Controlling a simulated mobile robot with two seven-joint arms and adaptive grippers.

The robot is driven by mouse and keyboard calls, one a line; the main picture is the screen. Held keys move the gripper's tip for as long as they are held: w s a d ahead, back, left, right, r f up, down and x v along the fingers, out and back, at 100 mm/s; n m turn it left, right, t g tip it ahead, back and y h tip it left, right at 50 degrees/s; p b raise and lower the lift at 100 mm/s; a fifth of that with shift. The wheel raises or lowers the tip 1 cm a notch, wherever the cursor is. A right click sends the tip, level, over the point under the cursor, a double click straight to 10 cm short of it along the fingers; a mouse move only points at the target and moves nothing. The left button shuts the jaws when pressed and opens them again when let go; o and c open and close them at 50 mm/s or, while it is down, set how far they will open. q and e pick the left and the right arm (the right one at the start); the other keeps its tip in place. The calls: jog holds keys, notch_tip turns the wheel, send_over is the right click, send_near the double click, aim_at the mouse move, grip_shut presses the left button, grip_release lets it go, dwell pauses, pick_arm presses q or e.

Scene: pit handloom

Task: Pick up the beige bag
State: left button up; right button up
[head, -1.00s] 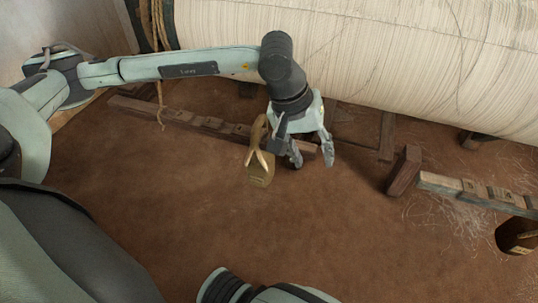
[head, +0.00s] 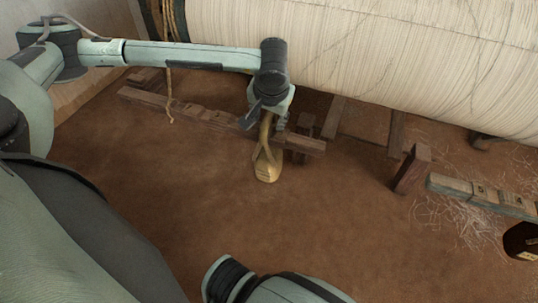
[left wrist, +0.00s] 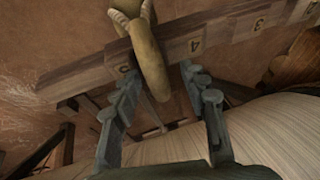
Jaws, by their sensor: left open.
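The beige bag (head: 267,172) is a small tan pouch with a long looped strap, at the numbered wooden rail (head: 220,123). I cannot tell what holds it up. In the left wrist view its strap (left wrist: 148,55) crosses in front of the rail at the top centre, and the bag's body is mostly out of frame. My left gripper (head: 278,120) is over the top of the strap, its fingers partly hidden. In the wrist view the left gripper (left wrist: 160,78) is open, with the strap's lower loop between the fingers. I cannot tell whether they touch.
A large roll of cream warp threads (head: 390,60) lies just behind the gripper. A second numbered rail (head: 480,195) and a dark container (head: 522,240) are at the right. Rope (head: 168,70) hangs at the left. The brown floor in front is clear.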

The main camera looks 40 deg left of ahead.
pick_arm(q)
jog(key=shift+c, duration=1)
grip_shut()
jog(key=shift+w+r, duration=0.15)
